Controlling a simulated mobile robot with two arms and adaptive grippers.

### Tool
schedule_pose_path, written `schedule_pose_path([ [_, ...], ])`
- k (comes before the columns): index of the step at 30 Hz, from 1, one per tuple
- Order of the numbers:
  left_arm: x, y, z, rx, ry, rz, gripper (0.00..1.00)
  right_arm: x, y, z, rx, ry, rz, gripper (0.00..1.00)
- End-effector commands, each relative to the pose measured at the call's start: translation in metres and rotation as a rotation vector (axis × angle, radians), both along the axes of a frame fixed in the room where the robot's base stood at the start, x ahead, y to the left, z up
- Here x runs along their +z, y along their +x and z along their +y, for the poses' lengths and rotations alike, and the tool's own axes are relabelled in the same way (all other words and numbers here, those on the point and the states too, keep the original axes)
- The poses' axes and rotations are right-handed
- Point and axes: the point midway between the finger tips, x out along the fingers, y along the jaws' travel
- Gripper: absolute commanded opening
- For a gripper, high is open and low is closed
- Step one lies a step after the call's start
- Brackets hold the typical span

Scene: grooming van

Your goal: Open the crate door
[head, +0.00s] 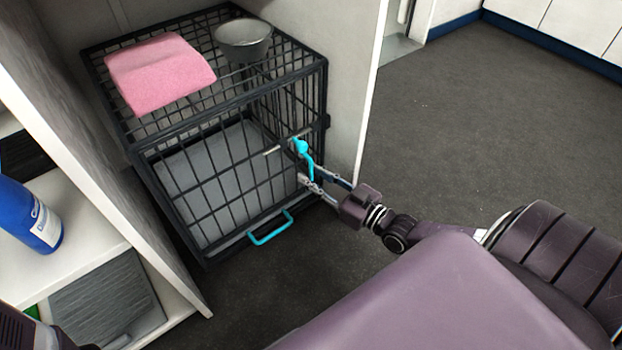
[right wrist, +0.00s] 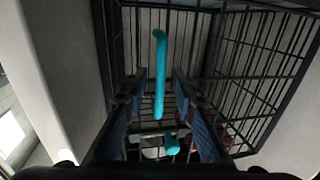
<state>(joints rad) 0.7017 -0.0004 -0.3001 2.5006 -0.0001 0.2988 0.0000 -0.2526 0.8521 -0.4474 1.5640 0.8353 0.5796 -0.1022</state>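The black wire crate (head: 127,137) stands on the floor. My right gripper (head: 306,182) is at this lever, fingers apart. In the right wrist view the cyan lever (right wrist: 160,75) shows between the two open fingers (right wrist: 160,110); I cannot tell whether they touch it. My left gripper's fingers are not in view.
A pink towel (head: 158,72) and a metal bowl (head: 244,40) sit on the crate's top. A white shelf unit (head: 85,150) with a blue bottle (head: 30,215) stands close on the left. A wall panel (head: 345,90) is beside the crate. Dark floor (head: 480,120) is clear on the right.

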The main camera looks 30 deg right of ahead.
Motion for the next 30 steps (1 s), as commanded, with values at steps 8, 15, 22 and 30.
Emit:
schedule_pose_path([
  [8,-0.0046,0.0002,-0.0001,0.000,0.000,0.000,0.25,0.0003,0.0079,0.0028,0.001,0.000,0.001,0.25],
  [15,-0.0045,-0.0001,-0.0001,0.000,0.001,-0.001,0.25,0.0004,0.0077,0.0028,0.001,0.000,0.000,0.11],
  [22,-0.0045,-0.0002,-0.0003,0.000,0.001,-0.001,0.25,0.0004,0.0076,0.0028,0.001,0.001,0.000,0.00],
  [30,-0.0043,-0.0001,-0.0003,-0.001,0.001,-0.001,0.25,0.0005,0.0074,0.0027,0.000,0.001,0.000,0.00],
])
